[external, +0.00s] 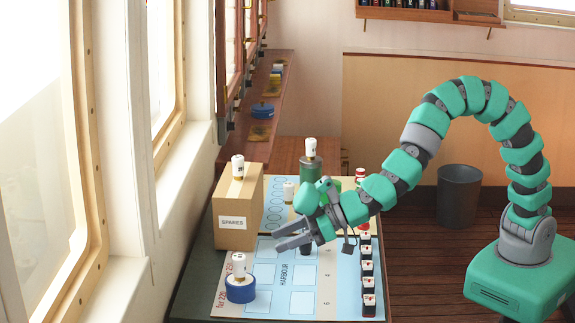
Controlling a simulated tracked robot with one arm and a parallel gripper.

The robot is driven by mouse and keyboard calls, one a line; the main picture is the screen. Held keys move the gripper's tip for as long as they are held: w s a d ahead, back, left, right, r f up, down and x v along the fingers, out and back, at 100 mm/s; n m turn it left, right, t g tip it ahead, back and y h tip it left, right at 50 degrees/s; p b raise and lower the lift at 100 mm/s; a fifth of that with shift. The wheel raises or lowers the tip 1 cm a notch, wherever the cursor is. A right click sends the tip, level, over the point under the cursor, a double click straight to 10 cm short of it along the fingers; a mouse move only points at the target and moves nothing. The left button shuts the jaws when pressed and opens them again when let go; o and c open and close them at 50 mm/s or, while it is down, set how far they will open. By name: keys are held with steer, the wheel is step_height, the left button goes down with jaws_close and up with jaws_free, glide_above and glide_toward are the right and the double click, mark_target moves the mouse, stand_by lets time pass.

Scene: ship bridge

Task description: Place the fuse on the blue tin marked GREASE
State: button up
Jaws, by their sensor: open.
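A low blue tin (241,291) stands on the chart at the front left; no marking on it is readable. A white cylinder with a dark mark, which looks like a fuse (239,265), stands upright on its top. Similar white cylinders stand on the SPARES box (238,167), on a green tin (311,148) and lower down near the chart's middle (289,191). My gripper (277,241) is open and empty, pointing left above the chart. It is apart from the blue tin, to its upper right.
The cardboard SPARES box (235,222) stands at the table's left. The green tin (310,172) stands behind my gripper. A row of small dark blocks (368,281) lines the chart's right side. The HARBOUR chart (327,305) is clear at its front middle. A grey bin (459,195) stands on the floor.

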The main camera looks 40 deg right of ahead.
steer(key=shift+s+d, duration=0.1)
steer(key=shift+d, duration=0.15)
steer(key=w+d+r+m+t, duration=0.2)
steer(key=w+d+r, duration=0.7)
steer(key=w+r, duration=0.6)
steer(key=w+d+r+m+t, duration=0.1)
steer(key=w+d+r, duration=0.3)
steer(key=d+r, duration=0.3)
steer(key=w+d+r+m+t, duration=0.1)
steer(key=w+d+r, duration=0.35)
steer(key=d, duration=0.35)
steer(key=d+r+m+t+h, duration=0.25)
steer(key=d+r, duration=0.35)
steer(key=d, duration=0.5)
steer(key=d+r+m+t+h, duration=0.1)
steer(key=d+r+h, duration=0.2)
steer(key=d+r, duration=0.6)
steer(key=s+d+r+m+h, duration=0.2)
steer(key=s+d, duration=0.2)
steer(key=d, duration=0.5)
steer(key=s+d+r+m+h, duration=0.1)
steer(key=s+d+r+h, duration=0.1)
steer(key=d, duration=0.7)
steer(key=shift+s+d+r+m+h, duration=0.15)
steer(key=shift+s+d+m+h, duration=0.2)
steer(key=shift+s+h, duration=0.55)
